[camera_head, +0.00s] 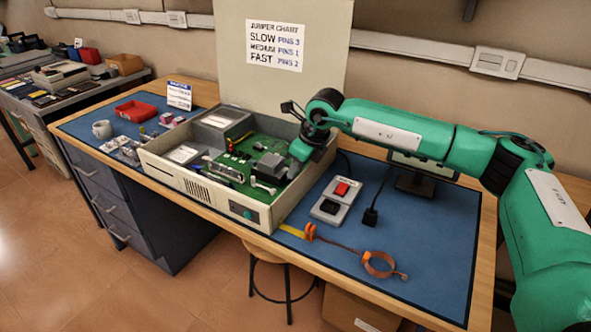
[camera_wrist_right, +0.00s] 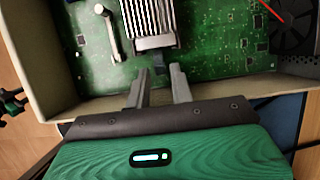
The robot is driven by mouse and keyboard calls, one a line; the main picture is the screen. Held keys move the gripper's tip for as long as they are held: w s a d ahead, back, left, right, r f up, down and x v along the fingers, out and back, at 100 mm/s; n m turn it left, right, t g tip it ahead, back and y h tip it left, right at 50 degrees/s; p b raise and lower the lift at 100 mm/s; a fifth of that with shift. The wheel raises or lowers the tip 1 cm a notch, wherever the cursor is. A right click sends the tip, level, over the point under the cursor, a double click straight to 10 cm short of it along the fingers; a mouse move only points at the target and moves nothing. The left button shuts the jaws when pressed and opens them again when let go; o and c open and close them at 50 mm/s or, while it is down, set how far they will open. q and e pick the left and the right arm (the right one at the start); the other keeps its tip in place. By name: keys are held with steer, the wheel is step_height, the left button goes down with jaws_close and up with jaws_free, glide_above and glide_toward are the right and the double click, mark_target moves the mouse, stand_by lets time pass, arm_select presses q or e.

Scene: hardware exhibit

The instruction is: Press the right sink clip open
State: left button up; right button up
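The heat sink (camera_wrist_right: 150,22) is a silver finned block on the green circuit board (camera_wrist_right: 215,62) in the open computer case. In the head view the heat sink (camera_head: 270,165) looks grey and small. A pale lever-like part (camera_wrist_right: 107,30) stands to its left in the wrist view; I cannot tell whether it is a sink clip. My right gripper (camera_wrist_right: 160,68) has its two fingers apart with nothing between them, just below the heat sink in that view. In the head view my right gripper (camera_head: 303,150) is over the case's right side. My left gripper does not show clearly.
The beige case (camera_head: 190,187) has raised walls and an upright lid behind it with a jumper chart (camera_head: 275,45). A switch box (camera_head: 335,200), an orange wrist strap (camera_head: 378,263) and a small monitor (camera_head: 413,180) are to the right. A fan (camera_wrist_right: 290,25) is inside the case.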

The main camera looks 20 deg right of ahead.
steer(key=v, duration=1.2)
steer(key=shift+r, duration=0.2)
